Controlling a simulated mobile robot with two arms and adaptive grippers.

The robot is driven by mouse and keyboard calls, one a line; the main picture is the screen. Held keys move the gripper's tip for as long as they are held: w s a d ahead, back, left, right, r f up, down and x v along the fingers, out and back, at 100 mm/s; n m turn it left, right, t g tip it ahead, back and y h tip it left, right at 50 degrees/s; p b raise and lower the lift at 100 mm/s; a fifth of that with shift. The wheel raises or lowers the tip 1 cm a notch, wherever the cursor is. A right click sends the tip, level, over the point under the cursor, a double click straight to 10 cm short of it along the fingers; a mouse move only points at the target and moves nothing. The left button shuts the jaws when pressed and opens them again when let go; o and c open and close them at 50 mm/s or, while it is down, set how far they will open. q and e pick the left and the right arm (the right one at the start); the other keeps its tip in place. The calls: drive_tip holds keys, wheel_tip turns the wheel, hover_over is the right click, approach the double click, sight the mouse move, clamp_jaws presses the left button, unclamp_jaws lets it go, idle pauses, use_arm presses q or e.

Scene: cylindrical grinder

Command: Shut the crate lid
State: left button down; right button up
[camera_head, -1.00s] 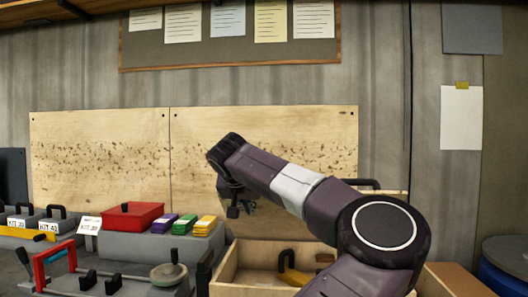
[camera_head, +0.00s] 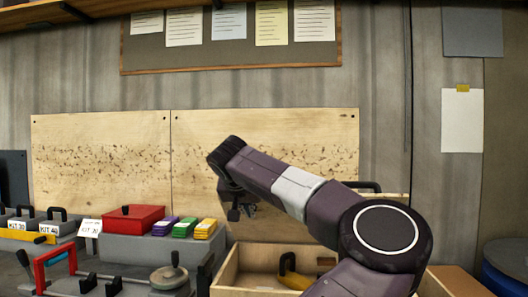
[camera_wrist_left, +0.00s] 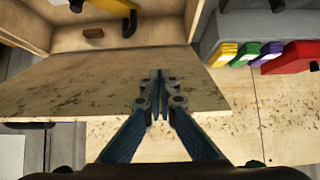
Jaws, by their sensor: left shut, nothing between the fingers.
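The open wooden crate (camera_head: 230,270) stands at the bottom centre of the head view. Its lid (camera_head: 392,206) stands raised at the crate's back, with a dark handle (camera_head: 369,186) on its top edge. My arm hides much of the lid. The lid (camera_wrist_left: 90,85) also shows in the left wrist view as a broad panel beside the crate's interior (camera_wrist_left: 150,36). My left gripper (camera_head: 240,211) is over the lid's left part. In the left wrist view the gripper (camera_wrist_left: 159,76) is shut and empty, its fingertips in front of the lid; I cannot tell whether they touch it.
A yellow-handled tool (camera_head: 292,276) lies inside the crate. To the left are a red box (camera_head: 132,219), small coloured packs (camera_head: 184,229), a grey fixture (camera_head: 137,285) and kit boxes (camera_head: 58,224). A wooden wall panel (camera_head: 100,160) stands behind. A blue bin (camera_head: 505,270) is at the right.

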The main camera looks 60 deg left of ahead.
drive_tip(key=shift+s, duration=0.1)
